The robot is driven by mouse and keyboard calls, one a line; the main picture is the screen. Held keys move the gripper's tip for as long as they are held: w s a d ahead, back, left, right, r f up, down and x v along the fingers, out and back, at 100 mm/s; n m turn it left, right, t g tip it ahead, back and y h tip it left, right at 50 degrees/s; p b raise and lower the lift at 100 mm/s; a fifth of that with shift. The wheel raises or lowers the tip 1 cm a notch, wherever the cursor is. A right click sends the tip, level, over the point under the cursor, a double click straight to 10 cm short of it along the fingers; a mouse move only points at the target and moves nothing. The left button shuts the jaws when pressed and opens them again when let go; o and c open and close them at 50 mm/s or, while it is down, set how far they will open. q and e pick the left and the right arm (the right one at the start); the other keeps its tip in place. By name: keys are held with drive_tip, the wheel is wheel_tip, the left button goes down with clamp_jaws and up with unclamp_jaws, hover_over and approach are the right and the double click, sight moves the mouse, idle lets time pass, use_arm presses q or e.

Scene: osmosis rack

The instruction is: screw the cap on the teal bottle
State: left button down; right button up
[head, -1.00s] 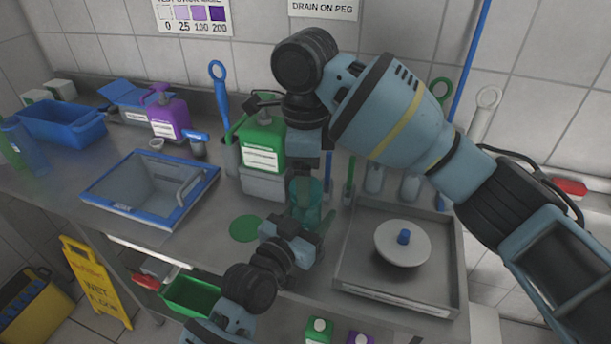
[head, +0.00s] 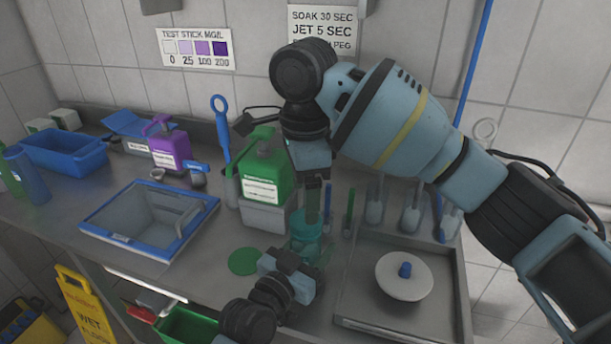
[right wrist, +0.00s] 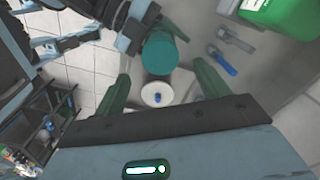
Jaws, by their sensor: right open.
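The teal bottle (head: 308,245) stands near the front of the bench in the head view, left of the grey tray. My left gripper (head: 297,268) is at its near side and appears shut on it; its fingertips are mostly hidden. My right gripper (head: 316,208) points down just above the bottle. In the right wrist view its green fingers (right wrist: 166,82) are wide apart and empty, with the teal bottle (right wrist: 158,55) beyond and between them. I cannot make out a separate cap.
A grey tray (head: 352,312) with a white disc with a blue knob (head: 404,277) lies to the right. A green jug (head: 268,170) stands close behind. A blue-rimmed basin (head: 118,240) and a flat green disc (head: 243,261) are to the left.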

drive_tip(key=n, duration=0.5)
drive_tip(key=shift+r, duration=0.2)
drive_tip(key=n, duration=0.5)
drive_tip(key=shift+r, duration=0.15)
drive_tip(key=n, duration=0.4)
drive_tip(key=shift+r+n, duration=0.2)
drive_tip(key=shift+n, duration=0.1)
drive_tip(key=n, duration=0.4)
drive_tip(key=shift+r+n, duration=0.2)
drive_tip(key=shift+n, duration=0.2)
drive_tip(key=n, duration=0.4)
drive_tip(key=shift+r+n, duration=0.15)
drive_tip(key=shift+n, duration=0.25)
drive_tip(key=n, duration=0.4)
drive_tip(key=shift+r+n, duration=0.2)
drive_tip(key=shift+n, duration=0.1)
drive_tip(key=n, duration=0.4)
drive_tip(key=shift+r+n, duration=0.15)
drive_tip(key=shift+n, duration=0.15)
drive_tip(key=n, duration=0.5)
drive_tip(key=shift+d+r, duration=0.1)
drive_tip(key=shift+r, duration=0.1)
drive_tip(key=shift+f, duration=0.15)
